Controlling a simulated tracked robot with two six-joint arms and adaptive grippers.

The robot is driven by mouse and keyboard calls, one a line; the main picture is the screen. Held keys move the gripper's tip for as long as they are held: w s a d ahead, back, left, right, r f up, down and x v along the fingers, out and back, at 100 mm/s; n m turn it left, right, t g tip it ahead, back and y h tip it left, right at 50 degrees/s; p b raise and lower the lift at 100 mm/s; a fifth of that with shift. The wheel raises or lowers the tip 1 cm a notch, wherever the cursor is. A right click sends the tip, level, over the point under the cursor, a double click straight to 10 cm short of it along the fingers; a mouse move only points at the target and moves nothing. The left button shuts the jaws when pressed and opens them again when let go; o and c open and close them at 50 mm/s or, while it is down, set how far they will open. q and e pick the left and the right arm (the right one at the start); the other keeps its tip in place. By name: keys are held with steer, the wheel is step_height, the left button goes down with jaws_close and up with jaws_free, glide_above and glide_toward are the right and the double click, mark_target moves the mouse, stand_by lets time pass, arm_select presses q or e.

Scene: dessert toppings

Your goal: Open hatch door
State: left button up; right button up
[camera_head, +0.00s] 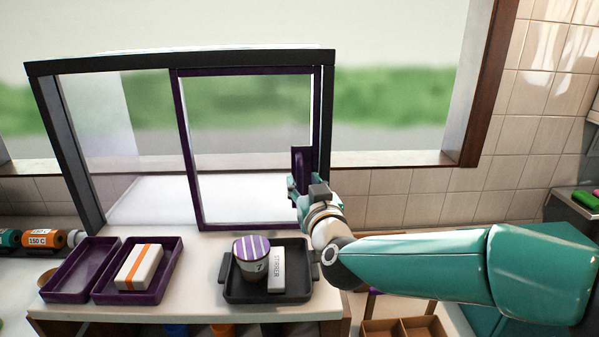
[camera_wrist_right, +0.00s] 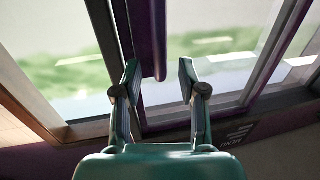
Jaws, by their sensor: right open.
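The hatch door (camera_head: 199,150) is a purple-framed glass panel in the right part of a dark hatch frame (camera_head: 66,150). It covers the right half of the opening; the left half shows no purple panel. A purple handle (camera_head: 301,163) stands upright at the door's right side. My right gripper (camera_head: 296,186) is at the lower part of the handle. In the right wrist view my right gripper (camera_wrist_right: 158,80) is open, with the handle (camera_wrist_right: 159,40) between and beyond its two fingertips. I cannot tell whether a finger touches it. My left gripper is not in view.
On the white counter (camera_head: 190,295) stand two purple trays (camera_head: 175,285), one with an orange-striped white box (camera_head: 139,267). A dark tray (camera_head: 265,298) holds a striped-lid cup (camera_head: 250,262) and a white stirrer box (camera_head: 276,270), just below the door. Colored rolls (camera_head: 42,238) lie at far left.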

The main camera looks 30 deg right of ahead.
mark_target(301, 176)
steer(key=shift+p+x, duration=0.35)
steer(key=shift+x, duration=1.85)
jaws_close()
